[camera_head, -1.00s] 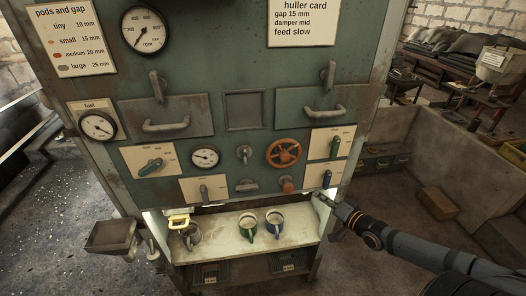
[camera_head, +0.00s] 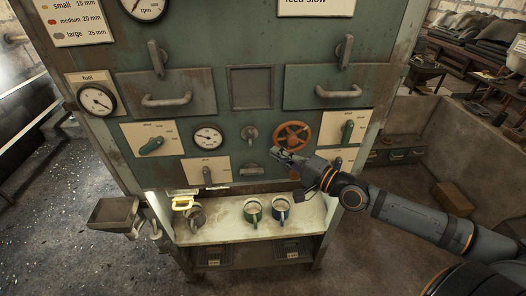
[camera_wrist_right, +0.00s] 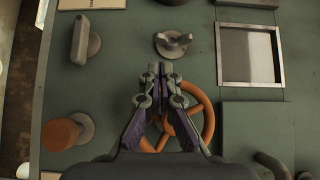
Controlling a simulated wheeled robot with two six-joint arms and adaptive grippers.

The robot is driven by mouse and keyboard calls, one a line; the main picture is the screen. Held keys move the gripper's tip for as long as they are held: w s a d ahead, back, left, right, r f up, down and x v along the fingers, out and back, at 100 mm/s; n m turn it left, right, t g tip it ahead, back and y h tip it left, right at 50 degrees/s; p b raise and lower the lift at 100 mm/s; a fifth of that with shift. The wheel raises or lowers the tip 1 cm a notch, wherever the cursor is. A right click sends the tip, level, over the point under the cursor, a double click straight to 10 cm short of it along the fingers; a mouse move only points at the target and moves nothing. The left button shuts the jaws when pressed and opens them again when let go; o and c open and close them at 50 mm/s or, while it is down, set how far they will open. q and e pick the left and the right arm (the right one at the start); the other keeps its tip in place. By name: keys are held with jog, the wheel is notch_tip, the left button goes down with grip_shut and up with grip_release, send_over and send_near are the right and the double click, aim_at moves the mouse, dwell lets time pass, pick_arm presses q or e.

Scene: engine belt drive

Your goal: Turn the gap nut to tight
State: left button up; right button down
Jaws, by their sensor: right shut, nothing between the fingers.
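A small grey wing nut (camera_head: 250,132) sits on the green panel, left of the orange handwheel (camera_head: 292,135). I take it to be the gap nut; no label on it can be read. The wing nut also shows in the right wrist view (camera_wrist_right: 173,43), just beyond the fingertips and apart from them. My right gripper (camera_head: 276,153) is in front of the panel at the handwheel's lower left. In the right wrist view its fingers (camera_wrist_right: 160,70) are shut and empty, and they cover part of the handwheel. My left gripper is not in view.
A grey handle (camera_head: 252,170) is below the wing nut. An orange knob (camera_wrist_right: 61,134) shows in the right wrist view. A square recess (camera_head: 250,87) is above. Mugs (camera_head: 253,211) stand on the lit shelf below. A gauge (camera_head: 208,137) is to the left.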

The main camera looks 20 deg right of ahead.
aim_at(250, 137)
jog(key=shift+a+x, duration=0.25)
jog(key=shift+x, duration=2.6)
jog(key=shift+s+r, duration=0.1)
jog(key=shift+r, duration=0.05)
